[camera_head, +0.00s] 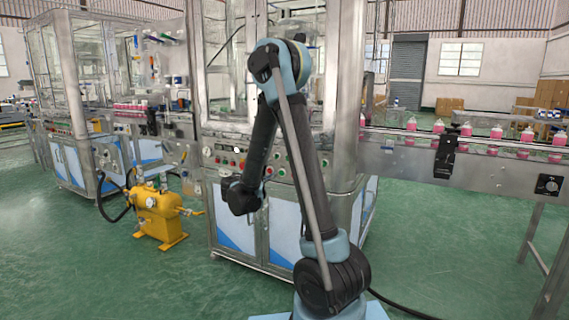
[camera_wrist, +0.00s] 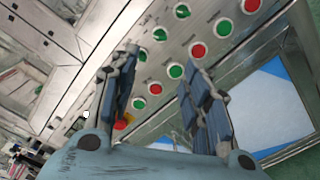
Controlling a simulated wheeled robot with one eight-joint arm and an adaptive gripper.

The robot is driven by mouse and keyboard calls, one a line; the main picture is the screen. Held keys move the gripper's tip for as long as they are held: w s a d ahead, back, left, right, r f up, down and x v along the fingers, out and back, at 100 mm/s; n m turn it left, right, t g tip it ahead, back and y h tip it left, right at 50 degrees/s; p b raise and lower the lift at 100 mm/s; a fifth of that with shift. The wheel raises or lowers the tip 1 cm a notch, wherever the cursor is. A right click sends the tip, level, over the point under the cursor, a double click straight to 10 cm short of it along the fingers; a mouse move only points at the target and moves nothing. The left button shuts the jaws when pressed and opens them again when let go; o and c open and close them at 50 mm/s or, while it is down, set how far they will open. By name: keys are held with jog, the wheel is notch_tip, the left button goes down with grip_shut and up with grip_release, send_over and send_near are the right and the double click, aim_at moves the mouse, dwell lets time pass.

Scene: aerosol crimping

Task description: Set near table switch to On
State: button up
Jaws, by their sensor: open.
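A black rotary switch (camera_head: 548,184) on a square plate sits on the side of the conveyor table at the right of the head view. Its setting is too small to read. In the wrist view a red-and-yellow switch (camera_wrist: 124,121) shows low on the panel, just beyond my gripper. I cannot tell which of these is the near table switch. My gripper (camera_wrist: 158,78) is open and empty, its two dark fingers apart in front of the button panel. In the head view my gripper (camera_head: 240,198) hangs low before the machine cabinet, left of the conveyor and well away from its switch.
The panel (camera_wrist: 170,40) carries several green and red buttons. The glass-walled machine (camera_head: 345,90) stands behind my arm. The conveyor (camera_head: 490,168) carries several pink bottles. A yellow pump unit (camera_head: 158,215) stands on the floor at left. Green floor (camera_head: 440,260) is clear before the conveyor.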

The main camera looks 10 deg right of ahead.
jog(key=x, duration=1.6)
jog(key=shift+w+d, duration=0.25)
jog(key=shift+w, duration=0.05)
